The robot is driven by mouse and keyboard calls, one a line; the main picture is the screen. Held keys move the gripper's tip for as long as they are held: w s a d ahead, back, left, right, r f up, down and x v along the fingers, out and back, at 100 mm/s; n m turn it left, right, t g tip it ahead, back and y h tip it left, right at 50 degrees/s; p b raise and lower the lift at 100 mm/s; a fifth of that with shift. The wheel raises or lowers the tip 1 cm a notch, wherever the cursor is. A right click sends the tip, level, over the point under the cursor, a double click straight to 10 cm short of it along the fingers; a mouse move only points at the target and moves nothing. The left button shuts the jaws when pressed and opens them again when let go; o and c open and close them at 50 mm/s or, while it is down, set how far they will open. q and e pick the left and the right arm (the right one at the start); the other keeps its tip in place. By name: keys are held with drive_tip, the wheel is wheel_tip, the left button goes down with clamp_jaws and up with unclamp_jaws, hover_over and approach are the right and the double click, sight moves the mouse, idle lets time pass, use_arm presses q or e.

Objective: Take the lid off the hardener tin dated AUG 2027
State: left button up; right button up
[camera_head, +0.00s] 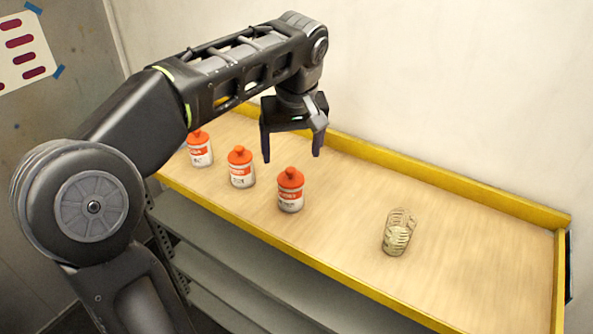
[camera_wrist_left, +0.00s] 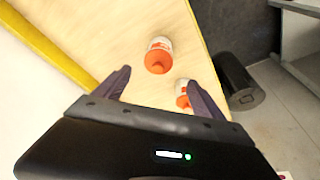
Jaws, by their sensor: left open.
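Three white tins with orange knobbed lids stand in a row on the wooden bench: a left tin (camera_head: 200,152), a middle tin (camera_head: 241,169) and a right tin (camera_head: 290,192). All are lidded, and their label dates are too small to read. My left gripper (camera_head: 293,154) is open and empty, pointing down above the bench behind the right tin. In the left wrist view, one tin (camera_wrist_left: 159,55) lies beyond the open jaws (camera_wrist_left: 160,93), and another tin (camera_wrist_left: 184,93) is partly hidden near the right finger. My right gripper is not in view.
A clear ribbed cup (camera_head: 398,232) with pale contents stands to the right on the bench (camera_head: 470,255). A raised yellow edge (camera_head: 440,178) runs along the back and a yellow front edge borders it. Grey shelves (camera_head: 235,270) lie below. The bench between right tin and cup is clear.

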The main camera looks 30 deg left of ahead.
sight(291, 170)
use_arm(q)
drive_tip(key=shift+x, duration=1.35)
drive_tip(key=p+x, duration=0.1)
drive_tip(key=x, duration=0.3)
drive_tip(key=shift+w+f+p, duration=0.1)
drive_tip(key=shift+w+p, duration=0.1)
drive_tip(key=shift+p, duration=0.2)
drive_tip(key=shift+w+f, duration=0.1)
drive_tip(key=shift+f, duration=0.4)
drive_tip(key=shift+c, duration=0.3)
drive_tip(key=c, duration=1.3)
drive_tip(key=shift+c, duration=0.2)
